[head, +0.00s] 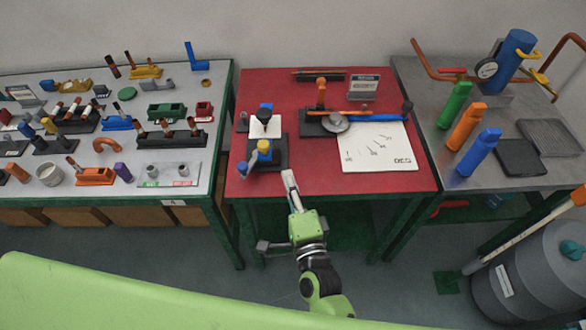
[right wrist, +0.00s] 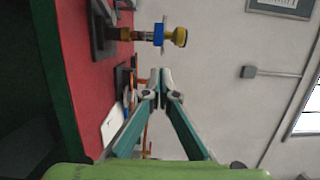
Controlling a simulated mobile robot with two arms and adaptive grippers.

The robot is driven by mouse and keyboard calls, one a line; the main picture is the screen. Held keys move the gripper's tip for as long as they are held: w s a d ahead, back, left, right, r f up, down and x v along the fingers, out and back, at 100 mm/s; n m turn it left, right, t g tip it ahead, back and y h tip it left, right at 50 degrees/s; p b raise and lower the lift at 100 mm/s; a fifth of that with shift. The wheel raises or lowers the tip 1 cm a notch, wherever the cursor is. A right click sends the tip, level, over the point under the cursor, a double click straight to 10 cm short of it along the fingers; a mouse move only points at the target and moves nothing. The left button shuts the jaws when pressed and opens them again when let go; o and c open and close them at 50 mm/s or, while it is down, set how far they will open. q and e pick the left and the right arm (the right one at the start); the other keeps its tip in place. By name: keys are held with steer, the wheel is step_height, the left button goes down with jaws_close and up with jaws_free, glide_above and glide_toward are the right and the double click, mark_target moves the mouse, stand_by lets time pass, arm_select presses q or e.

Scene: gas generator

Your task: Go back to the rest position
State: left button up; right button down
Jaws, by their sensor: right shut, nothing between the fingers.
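My right gripper (head: 289,180) reaches up from the bottom of the head view to the front edge of the red table (head: 215,0). It is shut and empty. In the right wrist view its two fingers (right wrist: 160,78) meet at the tips with nothing between them. My left gripper does not show in either view.
The red-topped table (head: 310,183) bears a stand with a blue and yellow part (head: 264,150) and a white sheet (head: 375,150). A grey table (head: 140,105) with several parts stands left. A metal table with coloured cylinders (head: 466,127) and a grey drum (head: 520,285) are right.

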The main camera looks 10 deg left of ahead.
steer(key=s+d+f+n+g+h+b, duration=0.1)
steer(key=s+d+f+n+g, duration=0.3)
steer(key=f, duration=0.7)
steer(key=s+d+f+n+g, duration=0.1)
steer(key=s+f+n, duration=0.1)
steer(key=s+f, duration=0.65)
steer(key=s+d+f+n+g+h+b, duration=0.1)
steer(key=s+d+f+n+g, duration=0.2)
steer(key=f, duration=1)
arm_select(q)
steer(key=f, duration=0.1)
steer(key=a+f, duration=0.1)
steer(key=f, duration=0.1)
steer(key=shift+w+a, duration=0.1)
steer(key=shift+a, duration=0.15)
arm_select(e)
steer(key=s+d+f+n+g+h, duration=0.2)
steer(key=s+d+f+n+g, duration=0.1)
steer(key=s+d+f, duration=0.6)
steer(key=s+d+f+n+g+h, duration=0.3)
steer(key=s+d+f+n+g, duration=0.1)
steer(key=s+d+f, duration=0.6)
steer(key=s+d, duration=0.3)
steer(key=s, duration=0.3)
steer(key=shift+d+f+g, duration=0.2)
steer(key=shift+d+g, duration=0.1)
steer(key=shift+d, duration=0.05)
